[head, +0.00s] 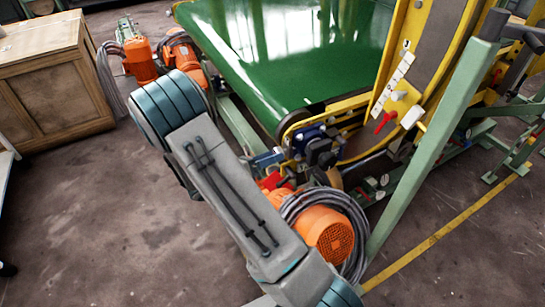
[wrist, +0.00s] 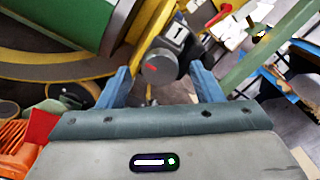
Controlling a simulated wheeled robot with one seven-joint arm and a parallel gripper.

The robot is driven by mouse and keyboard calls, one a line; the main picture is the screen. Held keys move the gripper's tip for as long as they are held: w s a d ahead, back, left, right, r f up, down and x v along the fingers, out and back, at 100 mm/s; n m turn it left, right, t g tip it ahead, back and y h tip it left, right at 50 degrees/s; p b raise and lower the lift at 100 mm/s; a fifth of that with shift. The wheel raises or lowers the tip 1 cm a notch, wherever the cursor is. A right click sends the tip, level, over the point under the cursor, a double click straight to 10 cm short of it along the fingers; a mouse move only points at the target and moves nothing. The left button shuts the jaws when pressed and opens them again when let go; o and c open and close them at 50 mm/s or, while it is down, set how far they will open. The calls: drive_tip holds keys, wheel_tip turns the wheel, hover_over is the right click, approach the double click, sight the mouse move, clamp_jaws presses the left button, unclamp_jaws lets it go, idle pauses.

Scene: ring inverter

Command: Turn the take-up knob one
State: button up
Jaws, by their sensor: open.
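The take-up knob (wrist: 158,68) is dark grey and round, with a short red mark on its face. A plate marked "1" (wrist: 178,32) sits just above it. My gripper (wrist: 160,72) is open, its two blue fingers on either side of the knob in the wrist view. I cannot tell whether either finger touches it. In the head view a dark knob-like part (head: 321,151) is at the corner of the green belt, and a blue finger of my gripper (head: 270,158) shows to its left. My arm hides the rest of the gripper there.
The green belt (head: 285,50) and yellow frame (head: 350,105) lie behind the knob. A red lever (head: 385,122) is to the right. An orange motor (head: 325,235) with coiled cable is below, close to my arm. A green post (head: 435,130) stands at the right.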

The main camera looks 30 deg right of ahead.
drive_tip(key=shift+d, duration=0.65)
drive_tip(key=c, duration=1)
drive_tip(key=shift+m, duration=0.3)
drive_tip(key=m+b, duration=0.9)
drive_tip(key=m, duration=1.4)
drive_tip(key=shift+f+b, duration=0.1)
drive_tip(key=shift+b, duration=0.2)
